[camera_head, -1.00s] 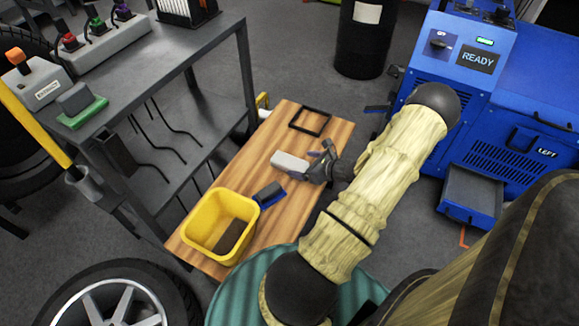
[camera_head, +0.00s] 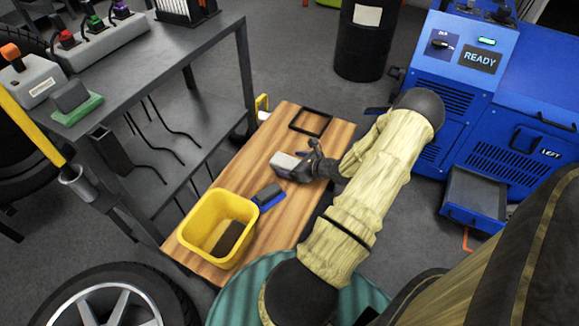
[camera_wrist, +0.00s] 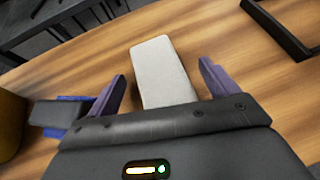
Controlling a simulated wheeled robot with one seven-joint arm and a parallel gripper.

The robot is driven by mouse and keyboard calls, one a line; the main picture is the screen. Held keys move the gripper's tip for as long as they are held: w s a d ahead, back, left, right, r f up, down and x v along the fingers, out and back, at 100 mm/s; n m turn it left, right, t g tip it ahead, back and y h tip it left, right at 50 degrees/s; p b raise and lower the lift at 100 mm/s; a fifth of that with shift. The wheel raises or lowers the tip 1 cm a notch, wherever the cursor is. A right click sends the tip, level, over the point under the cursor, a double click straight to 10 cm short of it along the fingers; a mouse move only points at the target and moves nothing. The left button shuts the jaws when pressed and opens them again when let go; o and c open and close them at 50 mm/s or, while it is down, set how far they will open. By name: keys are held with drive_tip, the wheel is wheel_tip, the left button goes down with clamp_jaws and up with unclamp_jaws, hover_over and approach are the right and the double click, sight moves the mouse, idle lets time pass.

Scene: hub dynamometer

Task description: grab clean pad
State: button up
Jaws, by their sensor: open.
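A pale grey-white pad (camera_head: 285,161), which looks like the clean pad, lies on the wooden board (camera_head: 228,171). In the wrist view the pad (camera_wrist: 162,72) extends between the two fingers of my gripper (camera_wrist: 161,82), with a gap on each side. My gripper (camera_head: 297,164) is open, low over the board, with its fingers beside the pad. The near end of the pad is hidden by the gripper body.
A dark pad with a blue base (camera_head: 268,195) lies close by, next to a yellow bin (camera_head: 188,226) holding a dark pad. A black square frame (camera_head: 311,122) lies at the board's far end. A grey metal bench (camera_head: 213,47) stands at left, with a green-based pad (camera_head: 78,109) on it.

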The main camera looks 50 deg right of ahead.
sight(293, 164)
idle(0.3)
drive_tip(key=c, duration=1.2)
wheel_tip(293, 164, up, 10)
drive_tip(key=p, duration=0.3)
drive_tip(key=shift+p, duration=0.4)
